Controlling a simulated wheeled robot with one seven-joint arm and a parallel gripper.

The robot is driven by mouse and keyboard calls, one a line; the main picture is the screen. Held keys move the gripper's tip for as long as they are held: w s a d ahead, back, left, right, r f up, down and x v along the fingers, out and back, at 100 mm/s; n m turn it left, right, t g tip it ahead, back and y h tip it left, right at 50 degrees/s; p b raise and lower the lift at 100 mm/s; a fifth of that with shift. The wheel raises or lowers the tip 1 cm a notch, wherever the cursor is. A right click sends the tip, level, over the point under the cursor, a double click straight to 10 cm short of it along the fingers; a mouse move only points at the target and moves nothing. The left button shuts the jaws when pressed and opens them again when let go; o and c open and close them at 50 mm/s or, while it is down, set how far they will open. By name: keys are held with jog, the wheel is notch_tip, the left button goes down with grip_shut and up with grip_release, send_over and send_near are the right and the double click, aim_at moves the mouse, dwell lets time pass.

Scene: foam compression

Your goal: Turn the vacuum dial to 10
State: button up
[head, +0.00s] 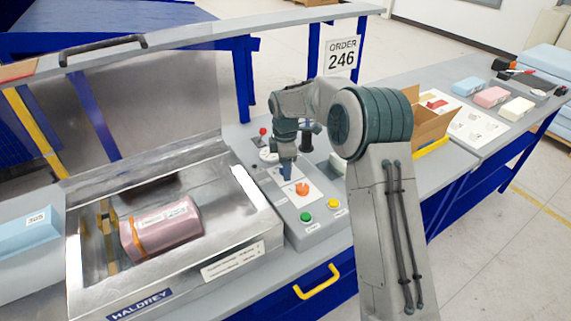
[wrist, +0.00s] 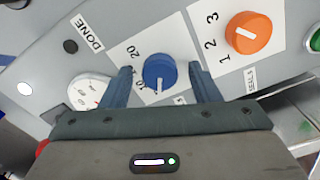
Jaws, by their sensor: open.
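The blue vacuum dial (wrist: 160,70) sits on a white scale plate in the wrist view. Its scale shows 20 and 10 on its left, with another mark partly hidden below. Its white pointer line runs toward the bottom of the picture, seemingly past the 10; the exact reading is hard to tell. My gripper (wrist: 160,76) is open, with one finger on each side of the dial and a visible gap to it on both sides. In the head view my gripper (head: 287,167) points down over the control panel (head: 325,233) and mostly hides the dial.
An orange dial (wrist: 247,33) marked 1, 2, 3 is beside the blue one. A round gauge (wrist: 90,90) is on the other side. Green (head: 306,217) and yellow (head: 334,204) buttons are on the panel. An open metal chamber (head: 85,255) holds a pink foam block (head: 165,228).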

jog(key=c, duration=1)
jog(key=shift+m, duration=0.3)
jog(key=m+b, duration=0.1)
jog(key=m, duration=0.2)
jog(key=shift+m, duration=0.3)
jog(key=shift+m+b, duration=0.5)
jog(key=shift+m, duration=1.3)
jog(key=o, duration=1)
